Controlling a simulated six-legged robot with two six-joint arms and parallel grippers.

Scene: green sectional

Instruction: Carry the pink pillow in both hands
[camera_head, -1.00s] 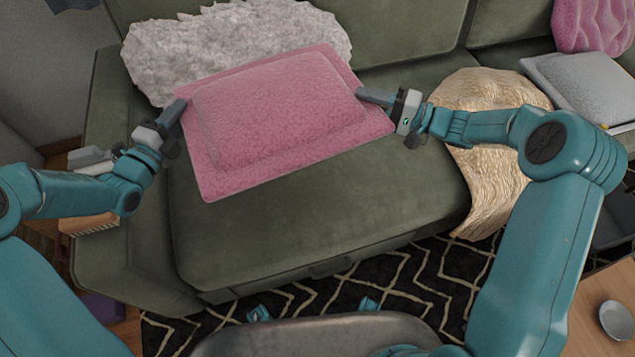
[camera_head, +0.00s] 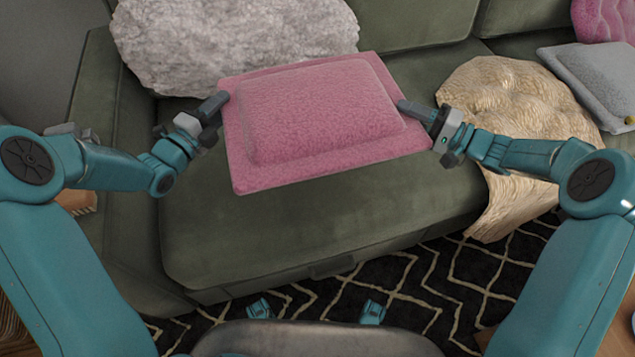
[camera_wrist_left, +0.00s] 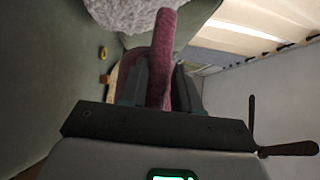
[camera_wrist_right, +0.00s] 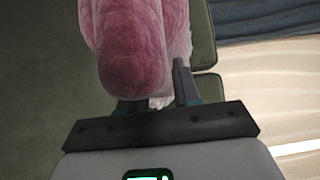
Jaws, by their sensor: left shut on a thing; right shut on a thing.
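The pink pillow (camera_head: 318,108) is held between my two grippers, in front of the sofa back and over the green seat. It is slightly tilted, with its right side nearer the bottom of its far edge hidden by nothing. My left gripper (camera_head: 217,104) is shut on its left edge. In the left wrist view the pillow's edge (camera_wrist_left: 163,50) stands between the fingers. My right gripper (camera_head: 412,108) is shut on its right edge. In the right wrist view the pillow (camera_wrist_right: 135,55) fills the space ahead of the fingers and partly hides them.
The green sofa (camera_head: 320,220) spans the view. A fluffy grey-white pillow (camera_head: 230,40) leans behind. A cream throw (camera_head: 515,130) drapes the seat at right. A grey cushion (camera_head: 595,80) and another pink item (camera_head: 605,18) lie farther right. A patterned black rug (camera_head: 440,290) covers the floor.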

